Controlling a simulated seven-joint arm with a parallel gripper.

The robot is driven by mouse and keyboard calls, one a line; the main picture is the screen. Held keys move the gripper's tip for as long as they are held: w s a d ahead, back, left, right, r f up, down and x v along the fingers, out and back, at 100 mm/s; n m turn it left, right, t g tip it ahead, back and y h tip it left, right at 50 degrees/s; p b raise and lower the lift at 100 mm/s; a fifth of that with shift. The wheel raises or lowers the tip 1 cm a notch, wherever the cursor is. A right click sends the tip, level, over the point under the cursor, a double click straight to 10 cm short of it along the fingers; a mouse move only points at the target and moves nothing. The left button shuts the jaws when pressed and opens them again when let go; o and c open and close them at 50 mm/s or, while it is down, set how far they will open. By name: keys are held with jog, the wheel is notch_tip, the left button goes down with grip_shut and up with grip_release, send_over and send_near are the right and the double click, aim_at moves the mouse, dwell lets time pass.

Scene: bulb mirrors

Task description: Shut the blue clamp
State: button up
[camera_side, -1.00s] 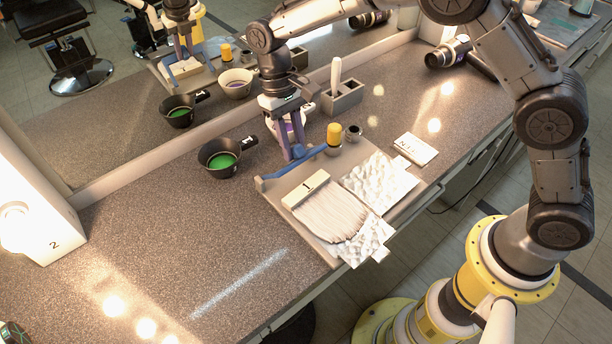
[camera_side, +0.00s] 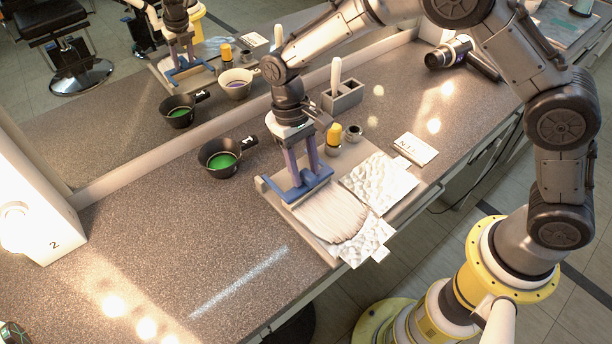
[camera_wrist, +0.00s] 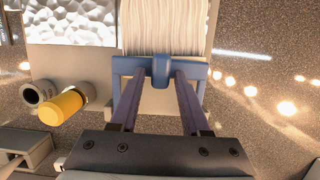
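The blue clamp (camera_side: 311,187) lies low across the pale block at the root end of a white hair swatch (camera_side: 332,214) on the grey board. In the wrist view the clamp (camera_wrist: 207,69) is a blue bar with a short arm at each end and a rounded tab in its middle. My gripper (camera_side: 307,180) points down at the clamp, with its purple fingers at the bar. In the wrist view my gripper (camera_wrist: 160,77) has its fingers apart, one on each side of the tab. Whether the clamp is latched cannot be seen.
A black bowl of green paste (camera_side: 222,160) is to the left. Crumpled foil (camera_side: 380,184) lies right of the swatch. A mirror runs along the back.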

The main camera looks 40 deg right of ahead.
jog(key=shift+o, duration=0.4)
jog(key=shift+w+r, duration=0.1)
jog(key=shift+r, duration=0.05)
jog(key=shift+r, duration=3.45)
